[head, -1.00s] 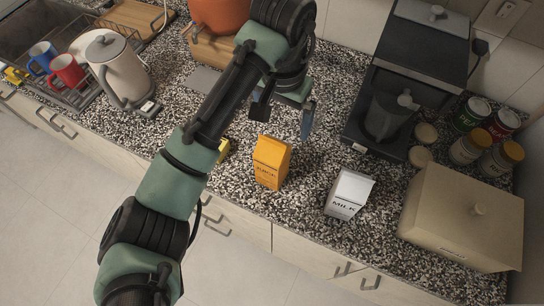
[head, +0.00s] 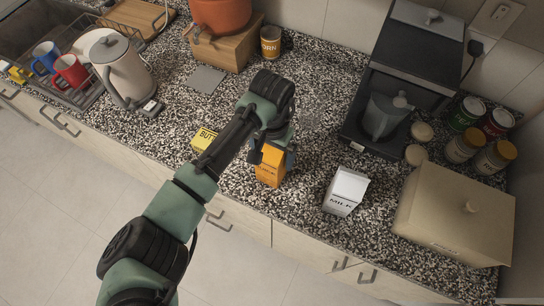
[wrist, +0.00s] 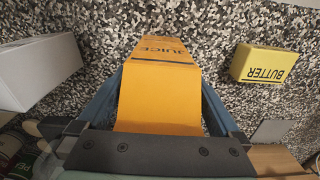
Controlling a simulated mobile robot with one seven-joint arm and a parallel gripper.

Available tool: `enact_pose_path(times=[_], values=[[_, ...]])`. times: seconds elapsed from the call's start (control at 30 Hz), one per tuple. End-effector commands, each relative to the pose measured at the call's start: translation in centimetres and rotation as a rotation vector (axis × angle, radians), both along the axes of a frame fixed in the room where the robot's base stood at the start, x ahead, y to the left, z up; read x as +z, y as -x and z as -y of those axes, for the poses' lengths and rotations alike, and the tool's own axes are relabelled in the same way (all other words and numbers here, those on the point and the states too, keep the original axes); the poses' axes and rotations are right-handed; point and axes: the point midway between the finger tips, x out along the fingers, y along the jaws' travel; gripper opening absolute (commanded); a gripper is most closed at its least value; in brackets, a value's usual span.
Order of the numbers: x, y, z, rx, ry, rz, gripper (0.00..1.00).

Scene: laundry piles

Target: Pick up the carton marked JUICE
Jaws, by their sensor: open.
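The orange JUICE carton (head: 270,174) stands upright on the speckled counter, left of the white MILK carton (head: 346,190). In the head view my gripper (head: 272,157) is at the top of the juice carton and partly covers it. In the wrist view the juice carton (wrist: 160,90) lies between the two blue fingers of my gripper (wrist: 160,100). The fingers are open, one on each side of the carton. A narrow gap seems to show at the right finger; contact on the left is hard to tell.
A yellow BUTTER box (head: 204,139) lies left of the juice carton, also in the wrist view (wrist: 264,64). A coffee machine (head: 385,115), several jars (head: 466,145) and a beige bread box (head: 455,215) stand at right. The counter's front edge is close to the cartons.

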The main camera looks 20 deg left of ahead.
Motion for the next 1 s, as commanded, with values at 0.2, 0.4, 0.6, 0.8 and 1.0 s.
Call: enact_pose_path(times=[0.2,0.4,0.6,0.8,1.0], values=[[-0.75,0.00,0.04,-0.001,0.000,0.000,1.00],[-0.72,-0.01,0.04,-0.001,0.000,0.000,0.82],[-0.69,-0.01,0.04,-0.001,0.000,0.000,0.46],[-0.67,-0.01,0.03,-0.001,0.000,0.001,0.10],[-0.55,-0.09,0.00,-0.001,-0.001,0.003,0.00]])
